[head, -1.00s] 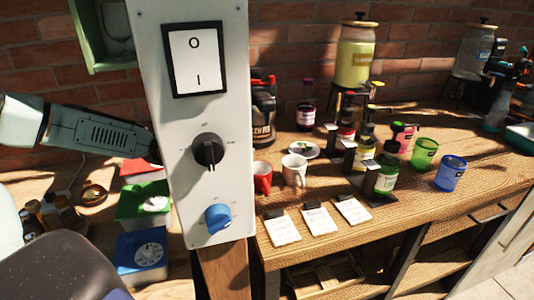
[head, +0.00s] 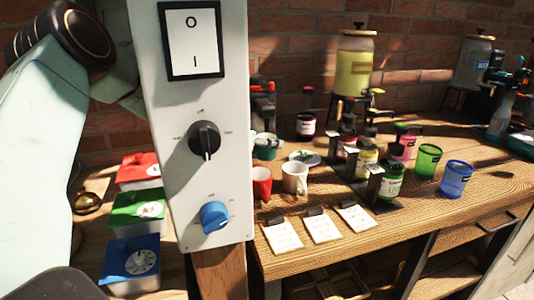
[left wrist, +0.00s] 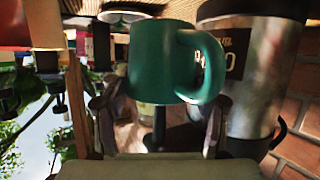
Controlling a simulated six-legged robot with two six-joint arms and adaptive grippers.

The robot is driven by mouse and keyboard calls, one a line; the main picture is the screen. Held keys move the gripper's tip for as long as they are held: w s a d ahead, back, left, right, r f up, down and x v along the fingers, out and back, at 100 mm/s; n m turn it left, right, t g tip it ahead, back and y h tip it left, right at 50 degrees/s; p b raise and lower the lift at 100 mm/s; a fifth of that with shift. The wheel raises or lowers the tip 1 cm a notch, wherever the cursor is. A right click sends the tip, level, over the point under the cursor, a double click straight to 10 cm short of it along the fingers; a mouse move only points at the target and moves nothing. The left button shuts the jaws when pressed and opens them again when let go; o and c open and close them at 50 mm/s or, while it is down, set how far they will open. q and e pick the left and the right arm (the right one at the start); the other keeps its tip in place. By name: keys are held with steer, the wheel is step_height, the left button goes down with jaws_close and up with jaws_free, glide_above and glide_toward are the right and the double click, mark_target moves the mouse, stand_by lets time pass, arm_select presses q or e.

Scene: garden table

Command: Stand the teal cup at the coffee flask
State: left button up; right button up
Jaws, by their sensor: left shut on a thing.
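The teal cup (left wrist: 165,65) is between the fingers of my left gripper (left wrist: 160,118) in the left wrist view, which appears upside down. My left gripper is shut on the cup. The handle points toward the steel coffee flask (left wrist: 262,75), close beside the cup. In the head view the teal cup (head: 267,147) shows just right of the control panel, behind the red mug. The flask (head: 263,104) is partly hidden there behind the panel's edge. The panel hides most of my left gripper in the head view. Whether the cup's base touches the table cannot be told. My right gripper is not in view.
The white control panel (head: 190,120) blocks the middle left. A red mug (head: 261,182) and a white mug (head: 295,177) stand in front of the cup. A small plate (head: 305,158), bottles (head: 390,182) and green (head: 427,160) and blue (head: 455,178) cups stand to the right.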

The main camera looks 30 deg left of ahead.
mark_target(267, 151)
arm_select(q)
steer(key=shift+w+f, duration=0.3)
steer(key=shift+f, duration=0.1)
step_height(267, 151, down, 3)
steer(key=shift+s+r+b, duration=0.15)
steer(key=shift+b, duration=0.45)
steer(key=o, duration=1.2)
steer(key=shift+c, duration=0.2)
steer(key=shift+o, duration=0.6)
steer(key=shift+f, duration=0.2)
steer(key=shift+r, duration=0.1)
